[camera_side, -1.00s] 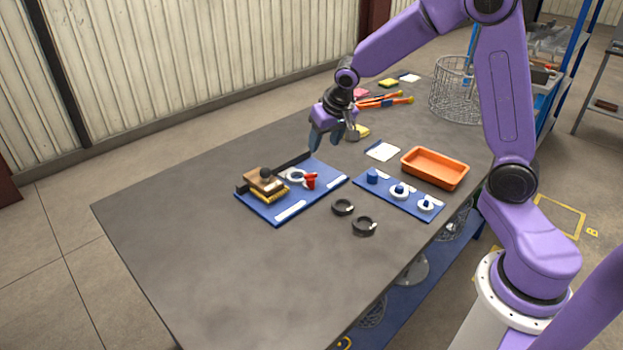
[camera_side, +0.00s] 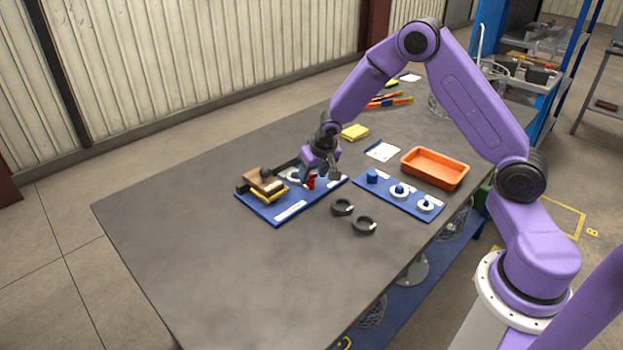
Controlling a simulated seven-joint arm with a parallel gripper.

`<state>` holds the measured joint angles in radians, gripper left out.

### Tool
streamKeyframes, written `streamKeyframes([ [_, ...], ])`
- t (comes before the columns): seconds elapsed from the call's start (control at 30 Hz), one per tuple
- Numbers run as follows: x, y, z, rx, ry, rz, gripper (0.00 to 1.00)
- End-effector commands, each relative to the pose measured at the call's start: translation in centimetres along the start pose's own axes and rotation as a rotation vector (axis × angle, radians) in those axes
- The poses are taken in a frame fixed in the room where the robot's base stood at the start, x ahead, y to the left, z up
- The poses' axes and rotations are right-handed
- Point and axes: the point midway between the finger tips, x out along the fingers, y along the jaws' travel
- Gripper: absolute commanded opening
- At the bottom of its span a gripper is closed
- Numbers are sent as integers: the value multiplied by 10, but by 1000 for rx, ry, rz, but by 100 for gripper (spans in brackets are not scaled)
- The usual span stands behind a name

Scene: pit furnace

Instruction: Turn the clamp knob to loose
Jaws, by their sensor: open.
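A small red clamp knob (camera_side: 311,181) stands on the blue mat (camera_side: 292,211), beside a pale ring (camera_side: 294,175). My gripper (camera_side: 308,175) is open and low over the mat, right at the red knob. Its fingers partly cover the ring and the top of the knob. I cannot tell whether the fingers touch the knob or which way the knob is turned. A brown block with a dark round knob (camera_side: 265,177) sits on the left of the same mat, over a yellow bristled piece.
A second blue mat (camera_side: 410,206) to the right holds a blue cylinder (camera_side: 372,176) and white rings. An orange tray (camera_side: 435,168) stands behind it. Two black rings (camera_side: 343,207) lie in front. The table's front left is clear.

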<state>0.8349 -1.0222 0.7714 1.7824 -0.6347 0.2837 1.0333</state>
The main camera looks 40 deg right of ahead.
Motion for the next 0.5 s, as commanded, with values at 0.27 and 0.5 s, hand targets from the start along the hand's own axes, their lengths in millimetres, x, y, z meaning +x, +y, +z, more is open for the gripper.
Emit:
streamKeyframes([
  [0.27, 26, 1, 0, 2, -1, 1, 52],
  [0.5, 30, 0, 0, 1, 0, 0, 52],
])
